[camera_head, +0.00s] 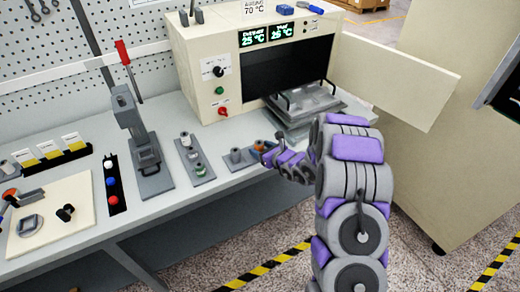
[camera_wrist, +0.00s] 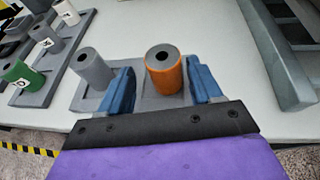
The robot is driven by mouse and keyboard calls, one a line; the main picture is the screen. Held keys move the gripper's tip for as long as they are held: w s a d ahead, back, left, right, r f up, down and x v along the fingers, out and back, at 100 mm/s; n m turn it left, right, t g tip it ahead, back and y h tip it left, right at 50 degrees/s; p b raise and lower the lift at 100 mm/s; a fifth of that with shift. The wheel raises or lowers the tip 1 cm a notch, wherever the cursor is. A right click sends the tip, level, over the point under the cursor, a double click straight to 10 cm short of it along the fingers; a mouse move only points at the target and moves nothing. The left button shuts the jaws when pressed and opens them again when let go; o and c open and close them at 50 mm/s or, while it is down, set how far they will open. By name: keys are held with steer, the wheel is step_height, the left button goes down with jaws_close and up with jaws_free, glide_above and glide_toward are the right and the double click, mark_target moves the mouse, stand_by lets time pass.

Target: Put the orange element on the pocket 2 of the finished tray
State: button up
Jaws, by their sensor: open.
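The orange element (camera_wrist: 165,75) is an upright cylinder with a dark hole in its top. It stands on a grey tray (camera_wrist: 92,101) beside a grey cylinder (camera_wrist: 93,68). My gripper (camera_wrist: 162,64) is open, with its blue fingers on either side of the orange element. A gap shows at the left finger; the right finger is very close, and I cannot tell if it touches. In the head view the orange element (camera_head: 259,146) is partly hidden by my gripper (camera_head: 268,153). No readable mark shows which tray is the finished one.
Another grey tray (camera_head: 199,171) to the left holds green, grey and white cylinders. A grey press (camera_head: 135,125) stands further left.

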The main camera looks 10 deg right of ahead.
steer(key=p+v, duration=0.2)
steer(key=v, duration=1)
steer(key=s+a+r+n+g+y, duration=0.2)
steer(key=s+a+r+n+y, duration=0.15)
steer(key=a+r, duration=0.25)
steer(key=s+a+r+n+g+y, duration=0.1)
steer(key=s+a+r+n+y, duration=0.1)
steer(key=a+r+n, duration=0.4)
steer(key=s+a+r+n+g+y, duration=0.1)
steer(key=s+a+r+n+g, duration=0.1)
steer(key=s+a+n+g, duration=0.45)
steer(key=s+a+r+n+g, duration=0.1)
steer(key=s+a+r+n, duration=0.25)
steer(key=s, duration=0.55)
steer(key=s+d+f+n+g+h, duration=0.1)
steer(key=s+d+n+g+h, duration=0.2)
steer(key=s, duration=0.4)
steer(key=s+d+n+g+h, duration=0.1)
steer(key=s+n+g+h, duration=0.1)
steer(key=s+n, duration=0.35)
steer(key=s+d+n+h, duration=0.1)
steer(key=s+d+h, duration=0.2)
steer(key=d, duration=0.3)
steer(key=s+d+n+t+h, duration=0.1)
steer(key=s+d+h, duration=0.3)
steer(key=s+d, duration=0.1)
steer(key=shift+s+d+r+n, duration=0.25)
steer(key=shift+d+r+n, duration=0.15)
steer(key=shift+d, duration=0.5)
steer(key=shift+h, duration=0.25)
